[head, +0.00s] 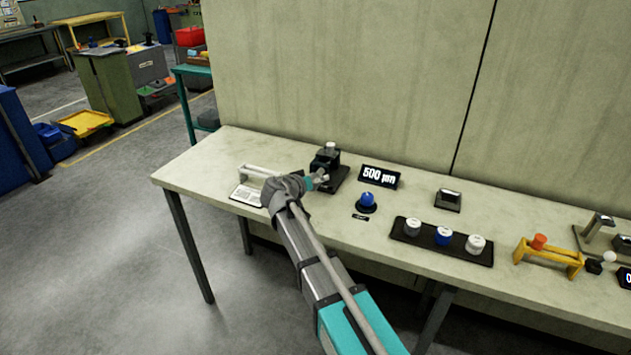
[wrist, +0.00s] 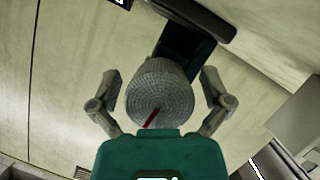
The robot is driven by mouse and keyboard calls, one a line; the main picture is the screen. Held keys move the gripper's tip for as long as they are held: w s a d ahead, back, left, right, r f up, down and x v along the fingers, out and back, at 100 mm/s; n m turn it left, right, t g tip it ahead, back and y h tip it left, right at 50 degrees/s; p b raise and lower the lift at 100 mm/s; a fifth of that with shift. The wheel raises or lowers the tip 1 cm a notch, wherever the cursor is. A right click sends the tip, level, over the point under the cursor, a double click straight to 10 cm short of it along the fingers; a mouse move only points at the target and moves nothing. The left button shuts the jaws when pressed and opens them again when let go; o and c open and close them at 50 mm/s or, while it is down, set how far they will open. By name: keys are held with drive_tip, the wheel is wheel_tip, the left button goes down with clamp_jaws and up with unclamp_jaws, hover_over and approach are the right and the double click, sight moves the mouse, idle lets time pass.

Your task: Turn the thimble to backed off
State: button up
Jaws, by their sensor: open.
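The thimble (wrist: 157,85) is a grey, knurled round knob with a short red line on its near face, seen in the wrist view. My gripper (wrist: 160,77) is open, with one finger on each side of the thimble and a visible gap at both sides. A dark block (wrist: 183,52) shows behind the thimble. In the head view my gripper (head: 314,181) is at the front of a black fixture (head: 327,160) on the bench. The thimble is mostly hidden there by my gripper.
A display reading 500 µm (head: 379,176) stands right of the fixture, with a blue knob (head: 367,201) in front of it. A black tray (head: 425,238) holds three round knobs. A pale handled plate (head: 247,194) lies left of my gripper. A wall panel (head: 380,80) rises behind the bench.

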drive_tip(key=shift+m+y, duration=0.3)
drive_tip(key=shift+m+y+p, duration=0.4)
drive_tip(key=shift+m, duration=0.3)
drive_tip(key=p+v, duration=0.5)
drive_tip(key=v, duration=0.8)
drive_tip(key=shift+s, duration=0.4)
